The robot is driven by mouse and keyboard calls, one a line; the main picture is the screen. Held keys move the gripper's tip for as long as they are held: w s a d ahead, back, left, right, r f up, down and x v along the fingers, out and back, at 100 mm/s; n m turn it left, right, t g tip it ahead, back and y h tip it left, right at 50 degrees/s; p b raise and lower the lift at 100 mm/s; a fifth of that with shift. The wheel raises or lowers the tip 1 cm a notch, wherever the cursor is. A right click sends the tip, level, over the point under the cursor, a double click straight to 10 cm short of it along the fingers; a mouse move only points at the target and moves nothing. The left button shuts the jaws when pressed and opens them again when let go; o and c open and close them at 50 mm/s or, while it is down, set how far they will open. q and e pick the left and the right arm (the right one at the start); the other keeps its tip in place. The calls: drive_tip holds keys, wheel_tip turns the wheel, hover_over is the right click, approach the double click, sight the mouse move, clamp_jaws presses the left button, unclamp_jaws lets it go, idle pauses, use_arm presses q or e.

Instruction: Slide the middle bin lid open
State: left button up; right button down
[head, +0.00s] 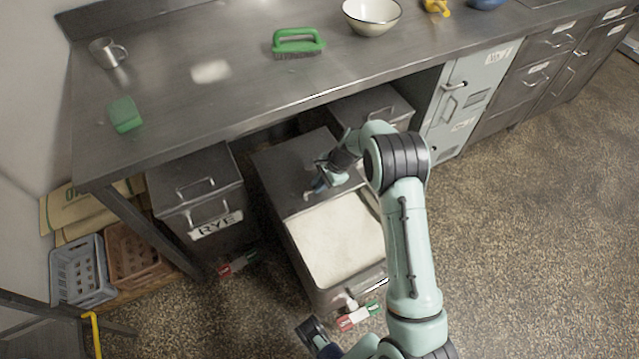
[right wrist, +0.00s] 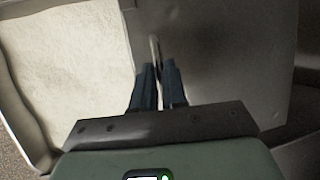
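The middle bin (head: 318,299) is pulled out from under the counter, between the rye bin and another bin. Its metal lid (head: 283,168) covers the back part. The front part is open and shows pale flour (head: 340,240); the flour also shows at the left of the right wrist view (right wrist: 75,70). My right gripper (head: 318,186) is at the lid's front part. In the right wrist view its dark fingers (right wrist: 158,68) are close together on the thin lid handle (right wrist: 154,48). The fingers partly hide the handle.
The rye bin (head: 195,165) stands left, and a third bin (head: 385,98) sits behind my right arm. The counter (head: 220,100) overhangs the back of the middle bin. Crates (head: 82,272) stand at the lower left. Open floor (head: 540,220) lies to the right.

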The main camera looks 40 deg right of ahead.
drive_tip(key=c, duration=1.2)
unclamp_jaws()
drive_tip(key=shift+o, duration=0.2)
drive_tip(key=shift+r, duration=0.1)
drive_tip(key=p+v, duration=0.2)
drive_tip(key=v, duration=1.1)
drive_tip(key=shift+r, duration=0.15)
drive_tip(key=shift+d, duration=0.1)
